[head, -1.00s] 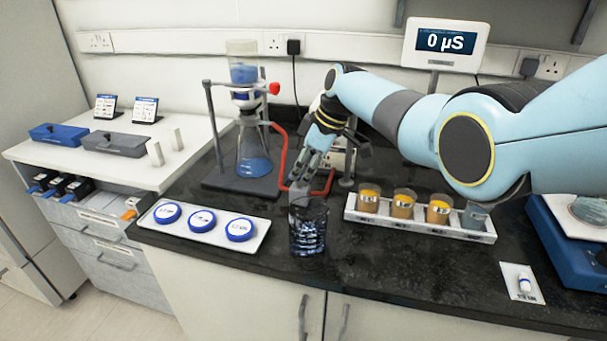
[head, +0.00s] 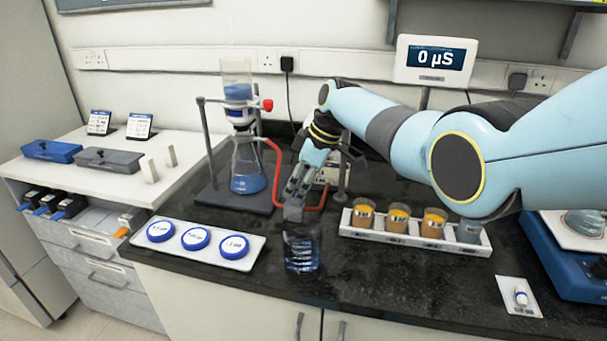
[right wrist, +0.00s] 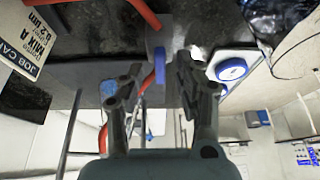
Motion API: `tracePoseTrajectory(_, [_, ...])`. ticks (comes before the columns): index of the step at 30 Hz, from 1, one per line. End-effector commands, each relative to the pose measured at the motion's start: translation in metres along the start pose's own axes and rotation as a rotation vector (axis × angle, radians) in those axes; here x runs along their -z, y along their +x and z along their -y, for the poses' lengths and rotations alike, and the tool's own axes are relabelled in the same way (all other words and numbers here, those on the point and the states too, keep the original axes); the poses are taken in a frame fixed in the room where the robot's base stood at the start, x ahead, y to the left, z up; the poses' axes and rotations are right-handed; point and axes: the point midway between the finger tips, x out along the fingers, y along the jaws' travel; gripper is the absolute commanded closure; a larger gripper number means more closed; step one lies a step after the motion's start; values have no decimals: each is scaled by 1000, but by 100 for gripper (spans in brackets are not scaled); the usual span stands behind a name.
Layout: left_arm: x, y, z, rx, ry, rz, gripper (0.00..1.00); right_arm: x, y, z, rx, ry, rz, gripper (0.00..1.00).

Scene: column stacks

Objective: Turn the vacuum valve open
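A small grey block with a blue lever, which looks like the vacuum valve (right wrist: 159,65), is in the right wrist view on the dark bench by the red tube. In the head view a grey block (head: 293,212) shows under my right fingertips, behind the glass beaker. My right gripper (head: 297,188) reaches down to it. In the wrist view my right gripper (right wrist: 158,88) is open, one finger on each side of the blue lever, with a gap visible. Whether a finger touches the lever I cannot tell. My left gripper is not in view.
A filter flask (head: 247,180) on a stand is behind left, its red tube (head: 280,165) running beside my gripper. The glass beaker (head: 302,250) is close in front. A tray of blue-lidded dishes (head: 255,254) is left; a rack of cups (head: 360,229) is right.

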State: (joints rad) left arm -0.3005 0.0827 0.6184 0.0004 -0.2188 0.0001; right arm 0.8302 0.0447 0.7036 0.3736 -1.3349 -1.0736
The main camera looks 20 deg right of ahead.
Motion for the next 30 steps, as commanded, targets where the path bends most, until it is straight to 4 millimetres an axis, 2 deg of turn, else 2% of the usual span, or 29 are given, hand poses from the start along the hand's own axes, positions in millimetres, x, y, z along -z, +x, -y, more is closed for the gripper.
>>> tracePoseTrajectory(5, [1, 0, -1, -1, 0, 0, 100, 0, -22, -1, -5, -1, -1, 65])
tracePoseTrajectory(12, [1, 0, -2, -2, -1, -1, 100, 0, -78, -2, -6, -1, -1, 65])
tracePoseTrajectory(18, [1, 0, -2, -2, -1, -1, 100, 0, -108, -1, -2, 0, 0, 65])
tracePoseTrajectory(22, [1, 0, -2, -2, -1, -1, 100, 0, -116, 0, -1, 0, 1, 65])
tracePoseTrajectory(30, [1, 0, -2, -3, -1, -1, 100, 0, -117, 0, 0, 0, 1, 65])
